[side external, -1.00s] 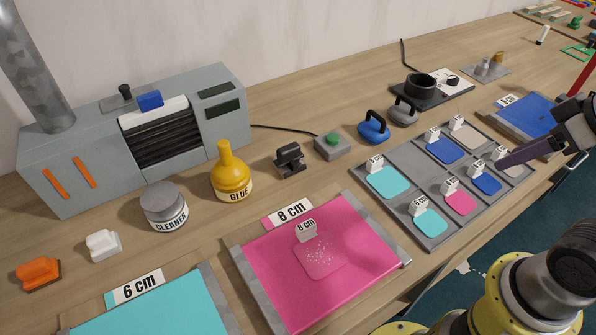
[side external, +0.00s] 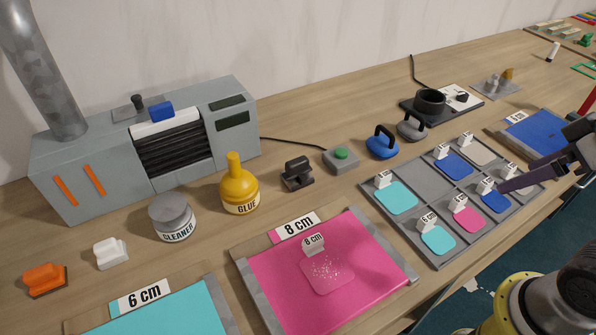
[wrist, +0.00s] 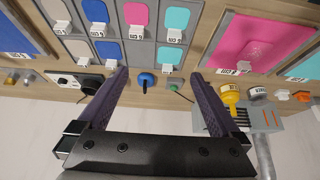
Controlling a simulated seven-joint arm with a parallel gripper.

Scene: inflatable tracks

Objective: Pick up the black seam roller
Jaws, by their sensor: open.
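The black tool that looks like the seam roller (side external: 297,173) stands upright on the table, between the yellow glue bottle (side external: 239,190) and the green-button box (side external: 341,159). It has a dark base and a bar on top. In the wrist view I cannot make it out; my right-hand finger may hide it. My gripper (side external: 506,184) is over the right part of the patch tray (side external: 419,175), well to the right of the black tool. In the wrist view my gripper (wrist: 159,72) has its fingers wide apart with nothing held.
A blue handled tool (side external: 382,143) and a grey one (side external: 411,126) stand beyond the green-button box. A black pot (side external: 429,101) is farther back. The pink sheet (side external: 350,285) lies in front of the black tool. A grey machine (side external: 150,150) stands at left.

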